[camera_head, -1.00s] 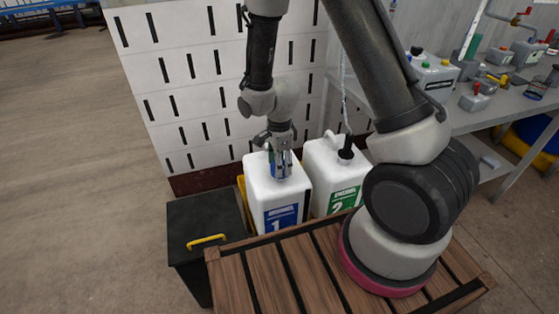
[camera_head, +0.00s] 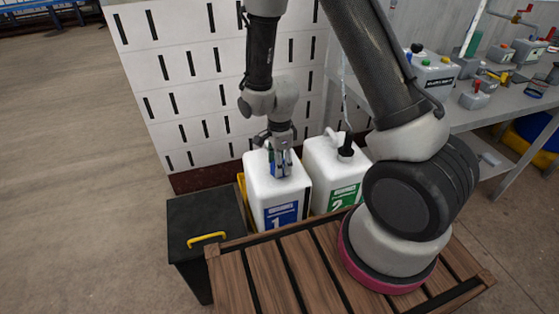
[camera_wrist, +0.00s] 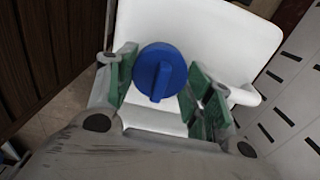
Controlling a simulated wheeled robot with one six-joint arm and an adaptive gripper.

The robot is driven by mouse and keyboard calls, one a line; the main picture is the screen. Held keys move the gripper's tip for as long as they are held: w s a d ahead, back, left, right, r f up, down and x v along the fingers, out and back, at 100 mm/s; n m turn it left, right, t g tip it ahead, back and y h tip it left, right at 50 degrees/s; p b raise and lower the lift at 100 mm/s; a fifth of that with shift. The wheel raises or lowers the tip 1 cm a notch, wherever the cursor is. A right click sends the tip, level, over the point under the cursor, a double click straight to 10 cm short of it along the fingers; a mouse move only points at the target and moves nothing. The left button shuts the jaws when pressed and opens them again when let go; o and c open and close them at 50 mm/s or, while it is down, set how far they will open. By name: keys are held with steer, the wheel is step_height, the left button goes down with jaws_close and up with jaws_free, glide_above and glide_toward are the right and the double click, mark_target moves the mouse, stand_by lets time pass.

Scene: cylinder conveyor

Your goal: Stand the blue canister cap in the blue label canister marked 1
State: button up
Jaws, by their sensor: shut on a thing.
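The blue canister cap (camera_wrist: 160,72) is a round disc with a raised bar, between my gripper's green-padded fingers (camera_wrist: 163,88) in the wrist view. My gripper (camera_head: 280,168) points down over the top of the white canister with the blue label marked 1 (camera_head: 277,207) in the head view. It is shut on the cap, low at the canister's top. The canister's white top (camera_wrist: 215,35) fills much of the wrist view behind the cap. The opening is hidden, so I cannot tell whether the cap sits in it.
A white canister with a green label marked 2 (camera_head: 336,177) and a black cap stands close on the right. A black bin (camera_head: 202,212) with a yellow handle is at the left. A white slotted panel (camera_head: 200,75) rises behind. A cluttered grey bench (camera_head: 500,115) is at right.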

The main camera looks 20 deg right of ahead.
steer(key=shift+f, duration=0.25)
stand_by(0.6)
steer(key=o, duration=1.2)
steer(key=shift+c, duration=0.2)
step_height(320, 180, up, 12)
